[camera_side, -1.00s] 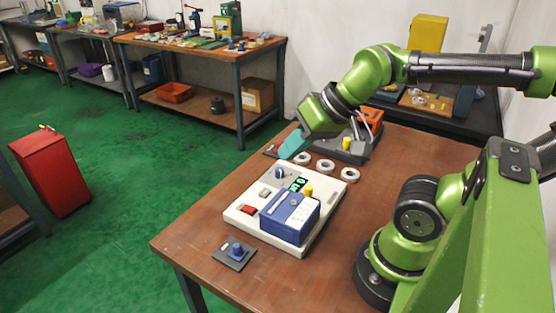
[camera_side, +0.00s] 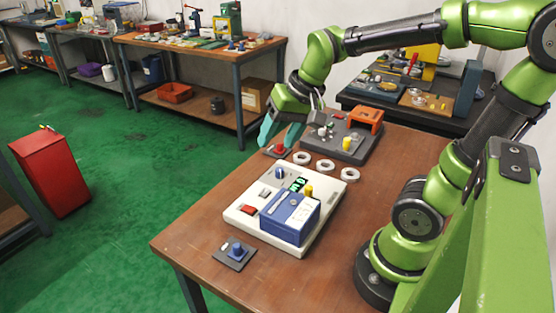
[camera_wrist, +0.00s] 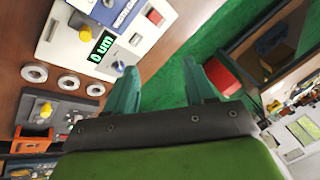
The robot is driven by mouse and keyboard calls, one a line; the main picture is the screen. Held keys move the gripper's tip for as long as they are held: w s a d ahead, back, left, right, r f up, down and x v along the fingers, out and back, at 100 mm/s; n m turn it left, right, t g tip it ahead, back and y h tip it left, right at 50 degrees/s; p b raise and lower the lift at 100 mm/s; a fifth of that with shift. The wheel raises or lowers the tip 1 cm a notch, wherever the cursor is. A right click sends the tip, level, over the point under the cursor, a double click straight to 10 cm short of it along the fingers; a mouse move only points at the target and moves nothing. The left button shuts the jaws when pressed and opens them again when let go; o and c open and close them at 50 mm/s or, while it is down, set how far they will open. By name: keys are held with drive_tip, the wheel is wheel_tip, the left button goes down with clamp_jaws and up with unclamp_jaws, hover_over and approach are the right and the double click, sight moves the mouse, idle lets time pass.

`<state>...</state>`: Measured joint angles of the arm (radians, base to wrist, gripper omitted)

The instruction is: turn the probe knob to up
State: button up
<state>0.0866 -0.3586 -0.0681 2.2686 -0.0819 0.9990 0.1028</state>
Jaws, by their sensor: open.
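A white instrument box (camera_side: 240,216) stands on the table. On its far end are a blue knob (camera_side: 280,172) and a lit green display (camera_side: 297,185); the display reads "0 um" in the wrist view (camera_wrist: 104,46). A yellow knob (camera_side: 308,191) stands by the blue block (camera_side: 290,217). No label shows which knob is the probe knob. My gripper (camera_side: 282,134) is open and empty, beyond the box's far end and apart from both knobs. In the wrist view its teal fingers (camera_wrist: 160,68) are spread, with the blue knob (camera_wrist: 119,67) left of them.
A red knob on a dark plate (camera_side: 279,150) lies just below my gripper. Several grey rings (camera_side: 325,166) lie beyond the box. A dark fixture with an orange part (camera_side: 367,119) stands behind. A blue knob on a plate (camera_side: 235,253) is at the front. Table right of the box is clear.

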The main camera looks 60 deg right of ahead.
sight(279, 169)
drive_tip(key=w+d+f+m+g+h, duration=0.1)
drive_tip(key=w+d+m+g, duration=0.25)
drive_tip(key=d+m, duration=0.35)
drive_tip(key=w+d+f+m+g, duration=0.2)
drive_tip(key=w+d+m, duration=0.3)
drive_tip(key=d+m, duration=0.1)
drive_tip(key=shift+t, duration=0.25)
drive_tip(key=f, duration=1.6)
drive_tip(key=shift+s+a, duration=0.1)
drive_tip(key=shift+s, duration=0.25)
clamp_jaws()
